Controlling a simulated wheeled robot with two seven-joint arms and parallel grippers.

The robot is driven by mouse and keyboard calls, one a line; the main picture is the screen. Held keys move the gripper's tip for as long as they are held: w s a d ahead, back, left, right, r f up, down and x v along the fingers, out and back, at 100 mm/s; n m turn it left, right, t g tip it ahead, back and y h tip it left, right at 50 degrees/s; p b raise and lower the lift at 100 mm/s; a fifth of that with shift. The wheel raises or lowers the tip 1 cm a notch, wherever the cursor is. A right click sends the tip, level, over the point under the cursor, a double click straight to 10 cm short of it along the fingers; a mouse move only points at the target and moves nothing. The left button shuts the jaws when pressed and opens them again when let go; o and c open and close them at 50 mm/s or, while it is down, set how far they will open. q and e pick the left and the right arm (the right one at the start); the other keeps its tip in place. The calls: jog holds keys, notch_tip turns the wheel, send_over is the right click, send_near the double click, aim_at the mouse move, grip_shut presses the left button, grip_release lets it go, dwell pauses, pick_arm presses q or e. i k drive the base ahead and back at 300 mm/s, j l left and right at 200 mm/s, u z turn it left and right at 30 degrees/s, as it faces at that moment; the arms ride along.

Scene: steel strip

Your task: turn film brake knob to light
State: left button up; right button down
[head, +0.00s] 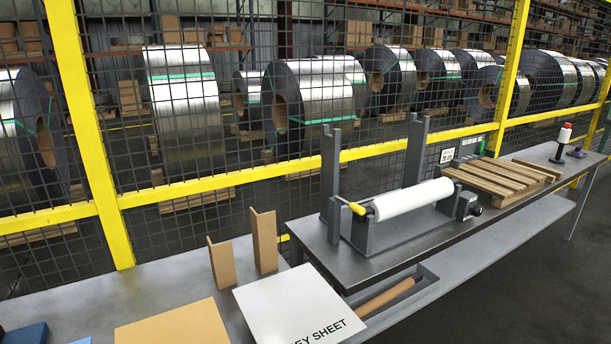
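A white film roll (413,198) lies across a grey stand (400,233) on the steel table, right of centre. A small dark knob-like part (468,206) sits at the right end of the roll; I take it for the brake knob, but its setting and any markings are too small to read. A yellow handle (356,208) sticks out at the roll's left end. Neither of my grippers shows in the head view.
Grey uprights (330,180) stand behind the roll. A wooden pallet (498,180) lies right of it. A white sheet stack (296,306), brown corner boards (264,241) and a brown tube (386,297) are nearer. A yellow-framed mesh fence (90,140) runs behind.

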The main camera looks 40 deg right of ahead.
aim_at(476, 211)
jog(key=z, duration=1.65)
jog(key=i+l+u, duration=0.15)
jog(key=i+l, duration=0.3)
jog(key=i+l+u, duration=0.15)
jog(key=i+l, duration=0.25)
jog(key=l, duration=0.25)
